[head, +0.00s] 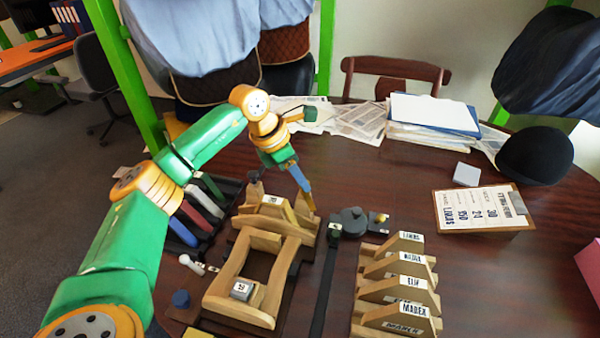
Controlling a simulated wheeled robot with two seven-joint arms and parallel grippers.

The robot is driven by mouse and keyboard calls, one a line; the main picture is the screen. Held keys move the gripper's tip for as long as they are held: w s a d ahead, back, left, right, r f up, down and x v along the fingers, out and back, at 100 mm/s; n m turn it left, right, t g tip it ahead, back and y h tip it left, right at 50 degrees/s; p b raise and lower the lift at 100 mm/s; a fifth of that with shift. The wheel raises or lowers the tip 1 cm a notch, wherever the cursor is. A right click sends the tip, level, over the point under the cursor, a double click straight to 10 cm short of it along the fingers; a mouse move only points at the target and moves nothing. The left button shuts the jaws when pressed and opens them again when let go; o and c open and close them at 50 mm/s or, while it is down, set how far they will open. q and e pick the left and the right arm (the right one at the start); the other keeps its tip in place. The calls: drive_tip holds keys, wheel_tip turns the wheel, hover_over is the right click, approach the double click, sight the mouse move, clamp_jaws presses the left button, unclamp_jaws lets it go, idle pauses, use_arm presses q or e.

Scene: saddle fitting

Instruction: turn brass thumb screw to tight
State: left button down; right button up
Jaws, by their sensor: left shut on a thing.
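My left gripper (308,200) points down at the right side of the wooden saddle frame (220,282), by its raised far end piece (272,207). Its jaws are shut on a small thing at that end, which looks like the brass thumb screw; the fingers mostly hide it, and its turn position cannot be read. The frame lies flat on the table, with a small grey labelled block (241,290) on its near end. My right gripper is not in view.
Right of the frame lie a dark strap (324,285) and a dark round tool (349,221) with a yellowish bit. Several labelled wooden pieces (405,283) stand on a rack. A clipboard (484,210), papers and a black dome (535,155) lie farther right.

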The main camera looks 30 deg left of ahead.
use_arm(q)
drive_tip(key=m+g+h+p, duration=0.1)
drive_tip(key=m, duration=0.2)
drive_tip(key=shift+w+a+r, duration=0.1)
drive_tip(key=shift+w, duration=0.05)
drive_tip(key=shift+w+m+g+h+p, duration=0.1)
drive_tip(key=shift+m+g+h+p, duration=0.45)
drive_tip(key=shift+m, duration=1.35)
drive_tip(key=shift+a+f+g+y, duration=0.1)
drive_tip(key=shift+f+g+y, duration=0.1)
drive_tip(key=shift+g+y, duration=0.05)
drive_tip(key=c, duration=0.6)
unclamp_jaws()
